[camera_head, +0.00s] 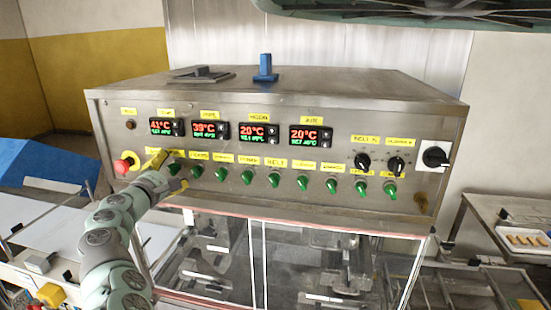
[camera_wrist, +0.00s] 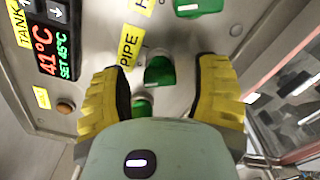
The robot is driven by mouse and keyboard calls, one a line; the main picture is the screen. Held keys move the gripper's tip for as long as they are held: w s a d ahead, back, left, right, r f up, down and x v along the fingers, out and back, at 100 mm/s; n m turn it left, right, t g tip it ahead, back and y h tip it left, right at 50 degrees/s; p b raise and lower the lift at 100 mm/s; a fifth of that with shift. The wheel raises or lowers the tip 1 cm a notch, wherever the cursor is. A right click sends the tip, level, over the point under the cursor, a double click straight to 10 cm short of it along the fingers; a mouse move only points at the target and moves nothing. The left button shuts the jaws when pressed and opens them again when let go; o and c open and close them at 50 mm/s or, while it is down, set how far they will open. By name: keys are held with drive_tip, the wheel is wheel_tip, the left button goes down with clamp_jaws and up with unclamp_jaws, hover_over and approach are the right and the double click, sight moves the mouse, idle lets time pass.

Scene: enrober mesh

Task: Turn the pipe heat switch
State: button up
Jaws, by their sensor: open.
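My gripper (camera_wrist: 160,95) is open, with one yellow finger on either side of this knob. I cannot tell whether the fingers touch it. In the head view my gripper (camera_head: 170,172) is at the left end of the row of green switches, and the knob (camera_head: 174,168) shows between the fingers. Another green part (camera_wrist: 141,103) is partly hidden behind my gripper's body.
More green switches (camera_head: 247,177) run to the right along the panel. A red emergency button (camera_head: 122,166) is just left of my gripper. Temperature displays (camera_head: 252,134) sit above, and two black knobs (camera_head: 362,161) at the right. A glass-fronted enclosure (camera_head: 310,260) is below.

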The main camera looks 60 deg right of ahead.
drive_tip(key=v, duration=1.1)
drive_tip(key=shift+a, duration=0.25)
drive_tip(key=shift+f, duration=0.1)
